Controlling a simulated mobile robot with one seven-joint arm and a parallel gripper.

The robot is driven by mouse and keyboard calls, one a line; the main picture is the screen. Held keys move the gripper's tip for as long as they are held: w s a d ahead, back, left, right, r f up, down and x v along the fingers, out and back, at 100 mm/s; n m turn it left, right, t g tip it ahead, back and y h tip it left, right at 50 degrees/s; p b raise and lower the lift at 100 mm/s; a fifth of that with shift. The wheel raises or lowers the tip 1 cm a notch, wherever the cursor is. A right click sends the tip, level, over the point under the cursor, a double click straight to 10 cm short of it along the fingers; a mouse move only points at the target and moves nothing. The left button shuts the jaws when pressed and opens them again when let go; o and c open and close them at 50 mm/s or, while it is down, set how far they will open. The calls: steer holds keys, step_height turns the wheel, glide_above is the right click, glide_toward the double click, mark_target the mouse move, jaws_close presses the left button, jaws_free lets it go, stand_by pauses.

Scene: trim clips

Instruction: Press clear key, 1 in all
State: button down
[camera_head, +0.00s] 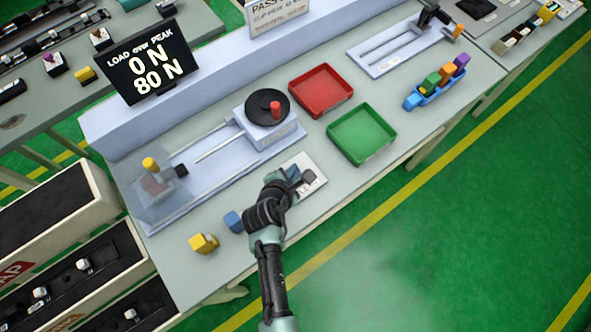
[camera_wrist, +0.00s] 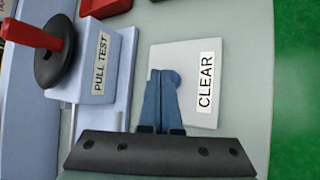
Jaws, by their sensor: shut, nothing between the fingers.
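The clear key is a blue round button (camera_wrist: 176,78) on a white plate (camera_wrist: 196,60) labelled CLEAR, seen in the wrist view. The fingers hide part of the button. The plate also shows in the head view (camera_head: 305,160), partly covered by my arm. My gripper (camera_wrist: 161,72) is shut and empty, its blue fingertips over the plate and overlapping the button's left side. I cannot tell whether they touch it. In the head view my gripper (camera_head: 293,174) is above the plate. A black display (camera_head: 148,62) reads LOAD over PEAK, 0 N and 80 N.
The pull test rig (camera_head: 268,128), with a red-handled black wheel, stands behind the plate. A green tray (camera_head: 362,156) and a red tray (camera_head: 347,88) lie to its right. Blue (camera_head: 234,221) and yellow (camera_head: 204,243) clips lie to the left, near the table's front edge.

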steer(key=shift+f, duration=0.35)
stand_by(0.5)
steer(key=shift+r+p, duration=0.85)
steer(key=shift+r, duration=0.05)
step_height(320, 180, up, 5)
steer(key=p, duration=0.5)
steer(key=shift+r, duration=0.1)
stand_by(0.5)
